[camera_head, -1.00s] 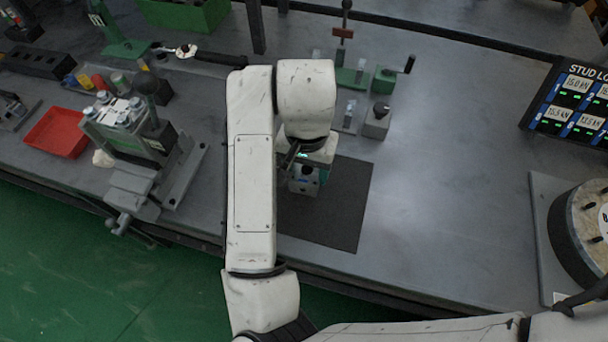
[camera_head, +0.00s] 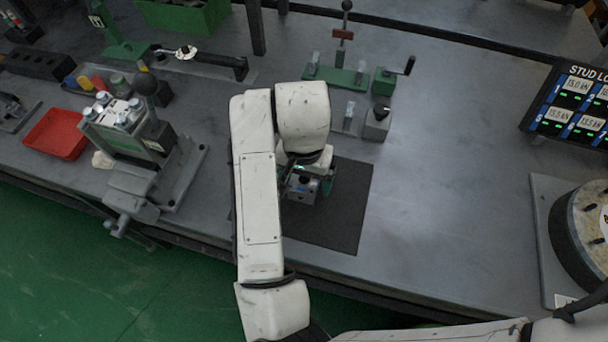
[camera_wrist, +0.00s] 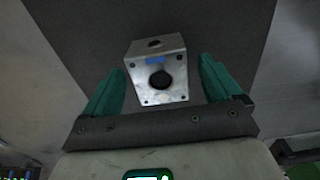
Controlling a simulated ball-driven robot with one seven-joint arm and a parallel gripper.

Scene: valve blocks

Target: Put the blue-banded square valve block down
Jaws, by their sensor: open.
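The blue-banded square valve block (camera_wrist: 158,72) is a silver metal block with a dark round bore and a blue mark on its face. It rests on the dark mat (camera_wrist: 215,25) between the fingers of my gripper (camera_wrist: 160,88). The teal fingers are open, with a gap on each side of the block. In the head view the block (camera_head: 302,188) sits on the mat (camera_head: 345,210), partly hidden by my wrist. My gripper (camera_head: 312,187) is around it there. Whether the block's underside lies fully flat is hidden.
A vise-like fixture (camera_head: 125,135) and a red tray (camera_head: 57,133) stand at the left. A green-based fixture (camera_head: 335,77) and a small grey block (camera_head: 377,122) stand behind the mat. The bench to the right of the mat is clear up to a round drum (camera_head: 585,230).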

